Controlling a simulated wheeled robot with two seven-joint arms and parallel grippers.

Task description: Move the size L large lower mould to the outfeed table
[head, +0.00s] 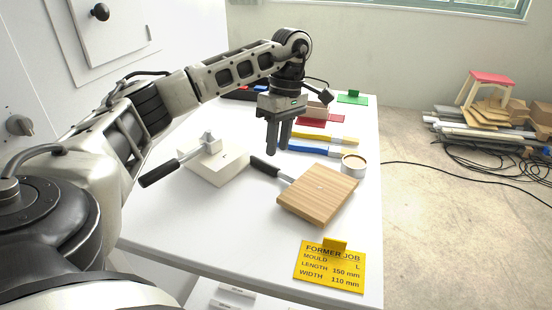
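Two handled blocks lie on the white table (200,252). One is a thick wooden block (317,194) with a metal rod and black handle (265,167) pointing back left. The other is a pale block (217,168) with a grey fitting on top and a black-gripped lever to the left. I cannot read a size mark on either, so which is the large lower mould is unclear. My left gripper (278,137) points down above the table, behind the wooden block's handle, with a narrow gap between its fingers and nothing held. My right gripper is out of view. No outfeed table is identifiable.
A yellow job card (329,268) reads mould L, 150 by 110 mm, at the front. A round tin (353,165), blue brush (312,149), yellow brush (325,138), red sheet (320,118) and green card (352,98) lie behind. Boards and a red-topped stool (491,78) stand right.

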